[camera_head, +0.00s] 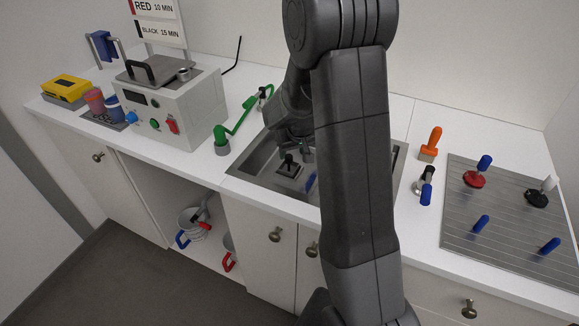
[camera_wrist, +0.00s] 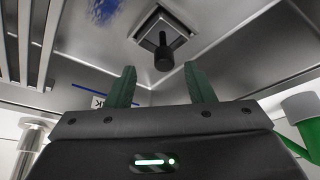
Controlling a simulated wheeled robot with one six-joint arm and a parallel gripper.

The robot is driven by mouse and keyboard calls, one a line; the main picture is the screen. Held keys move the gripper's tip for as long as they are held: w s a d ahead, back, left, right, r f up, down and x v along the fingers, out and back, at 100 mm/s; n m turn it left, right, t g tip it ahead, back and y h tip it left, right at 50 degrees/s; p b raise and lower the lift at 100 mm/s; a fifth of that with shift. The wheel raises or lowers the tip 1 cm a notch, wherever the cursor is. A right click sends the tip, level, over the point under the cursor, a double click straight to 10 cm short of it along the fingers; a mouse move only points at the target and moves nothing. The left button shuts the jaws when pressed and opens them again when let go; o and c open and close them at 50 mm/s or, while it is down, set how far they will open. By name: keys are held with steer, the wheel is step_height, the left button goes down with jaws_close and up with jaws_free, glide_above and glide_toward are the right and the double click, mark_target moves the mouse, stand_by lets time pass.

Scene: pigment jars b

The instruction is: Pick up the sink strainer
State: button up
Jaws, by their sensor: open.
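The sink strainer (camera_head: 289,166) is a small square metal piece with a black upright knob, set in the floor of the metal sink (camera_head: 256,166). In the wrist view the strainer's black knob (camera_wrist: 163,52) shows above the gap between my fingers, with the square plate behind it. My gripper (camera_wrist: 160,88) is open and empty, its two dark green fingers apart and pointing toward the strainer. They do not touch it. In the head view my arm hides the right part of the sink, and my gripper (camera_head: 292,150) shows only partly above the strainer.
Right of the sink are an orange-handled tool (camera_head: 432,142) and a ribbed drainboard (camera_head: 500,222) with several handled items. A blue thing (camera_wrist: 103,10) lies in the sink.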

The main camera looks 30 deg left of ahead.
mark_target(289, 156)
steer(key=shift+a+p+x, duration=0.15)
steer(key=shift+p+x, duration=0.1)
steer(key=shift+x, duration=1)
steer(key=shift+a+p+x, duration=0.15)
steer(key=shift+p+x, duration=0.1)
steer(key=shift+x, duration=0.95)
steer(key=shift+s, duration=0.1)
steer(key=shift+c, duration=0.2)
jaws_close()
